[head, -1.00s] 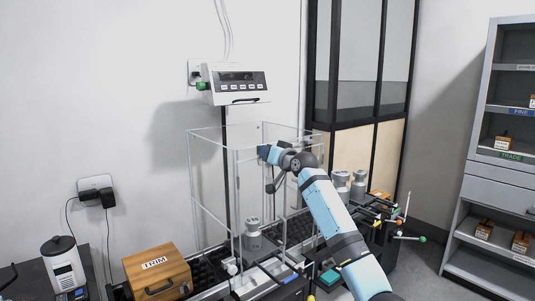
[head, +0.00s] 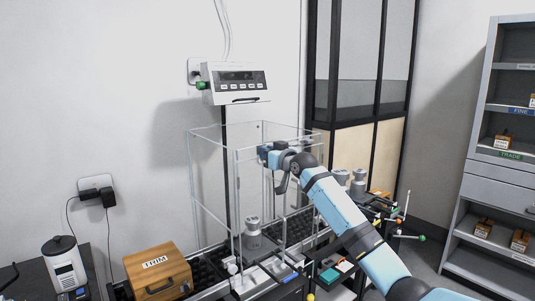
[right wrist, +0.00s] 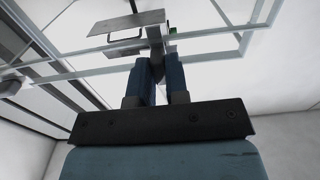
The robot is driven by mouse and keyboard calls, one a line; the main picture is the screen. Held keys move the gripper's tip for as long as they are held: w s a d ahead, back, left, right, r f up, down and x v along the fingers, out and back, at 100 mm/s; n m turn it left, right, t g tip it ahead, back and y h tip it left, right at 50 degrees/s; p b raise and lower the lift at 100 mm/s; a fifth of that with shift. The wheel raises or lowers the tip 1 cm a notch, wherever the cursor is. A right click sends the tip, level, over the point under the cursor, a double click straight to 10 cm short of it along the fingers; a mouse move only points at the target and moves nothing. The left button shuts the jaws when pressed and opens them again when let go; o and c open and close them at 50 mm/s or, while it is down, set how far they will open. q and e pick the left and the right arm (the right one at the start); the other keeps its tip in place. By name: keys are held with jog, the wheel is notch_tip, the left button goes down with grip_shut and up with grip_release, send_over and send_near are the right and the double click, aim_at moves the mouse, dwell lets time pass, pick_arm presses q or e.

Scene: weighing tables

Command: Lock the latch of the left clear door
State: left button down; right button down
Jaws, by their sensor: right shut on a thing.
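A tall clear case (head: 194,190) with thin pale edges stands on the table, and a grey weight (head: 253,235) stands inside its outline. My right gripper (head: 264,152) is at the upper part of the case, near its front top edge. In the right wrist view its two blue fingers (right wrist: 158,78) are close together on a narrow grey piece (right wrist: 156,42) by the case's clear edges. I cannot tell whether this piece is the left door's latch or its handle; the fingers hide its lower end. My left gripper is not in view.
A display box (head: 236,82) hangs on the wall above the case. A wooden box marked TRIM (head: 158,272) stands to the left. Several grey weights (head: 357,185) and coloured-tipped rods stand to the right. A shelf unit (head: 480,185) is at far right.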

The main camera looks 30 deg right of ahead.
jog(key=c, duration=1.1)
grip_release()
jog(key=s, duration=0.4)
jog(key=s+b, duration=0.1)
jog(key=s, duration=0.4)
jog(key=s+d, duration=0.1)
jog(key=s, duration=0.4)
jog(key=shift+d, duration=0.1)
jog(key=shift+w, duration=0.1)
